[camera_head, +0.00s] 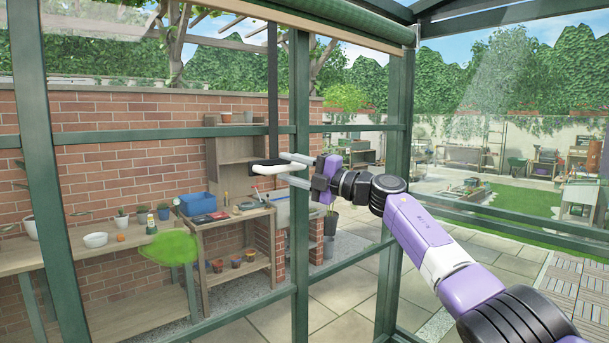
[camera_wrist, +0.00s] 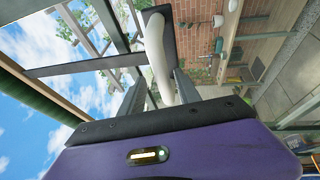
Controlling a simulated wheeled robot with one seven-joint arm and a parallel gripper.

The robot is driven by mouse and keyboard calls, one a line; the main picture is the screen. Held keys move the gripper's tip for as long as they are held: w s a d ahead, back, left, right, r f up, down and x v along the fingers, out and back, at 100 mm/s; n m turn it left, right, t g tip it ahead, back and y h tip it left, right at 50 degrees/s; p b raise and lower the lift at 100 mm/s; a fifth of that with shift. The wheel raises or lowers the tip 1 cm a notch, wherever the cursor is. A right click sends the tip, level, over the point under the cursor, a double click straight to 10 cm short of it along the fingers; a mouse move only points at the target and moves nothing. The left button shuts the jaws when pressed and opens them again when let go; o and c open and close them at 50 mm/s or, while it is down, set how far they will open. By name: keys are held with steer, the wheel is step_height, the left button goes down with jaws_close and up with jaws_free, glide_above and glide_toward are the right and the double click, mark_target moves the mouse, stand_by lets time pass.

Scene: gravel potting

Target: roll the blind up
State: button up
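The blind's rolled part shows as a green roll with a beige edge (camera_head: 330,22) along the top of the glazed frame. A dark strap (camera_head: 272,85) hangs down from it. A white pull handle (camera_head: 268,169) is at the strap's lower end; it also shows in the wrist view (camera_wrist: 158,55). My gripper (camera_head: 292,169) comes in from the right at the handle's height. In the wrist view the handle lies between my two fingers (camera_wrist: 161,88), with a visible gap on each side. The fingers are open and not closed on it.
Green posts (camera_head: 299,215) and crossbars of the glazed frame stand around my arm. Behind are a brick wall (camera_head: 120,165), a wooden bench (camera_head: 150,300) with pots, and a blue box (camera_head: 197,203). Paving lies beyond to the right.

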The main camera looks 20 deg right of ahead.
steer(key=b+v, duration=0.1)
steer(key=v, duration=0.5)
steer(key=shift+b, duration=0.3)
steer(key=shift+s, duration=0.1)
steer(key=s+a+r+m+t+y, duration=0.1)
steer(key=s+a+r+t+y, duration=0.2)
steer(key=s+r, duration=0.15)
steer(key=s+a+f+m+t+h, duration=0.25)
steer(key=s+f+m+h, duration=0.65)
steer(key=s+f+m, duration=0.65)
steer(key=s+a+f+m+t+h, duration=0.1)
steer(key=s+f+m+t+h, duration=0.2)
steer(key=s+f+m+h, duration=1.2)
steer(key=s+a+f+n+g+y, duration=0.1)
steer(key=s+f, duration=0.4)
steer(key=s, duration=0.5)
steer(key=s+a+f+n+g+y, duration=0.1)
steer(key=s+f+g+y, duration=0.3)
steer(key=s, duration=0.5)
steer(key=s+f+n+g+y, duration=0.2)
steer(key=s+f, duration=0.4)
steer(key=s, duration=0.4)
steer(key=shift+s+a+f+g+y, duration=0.2)
steer(key=shift+s+a+g+y, duration=0.2)
steer(key=shift+g, duration=0.45)
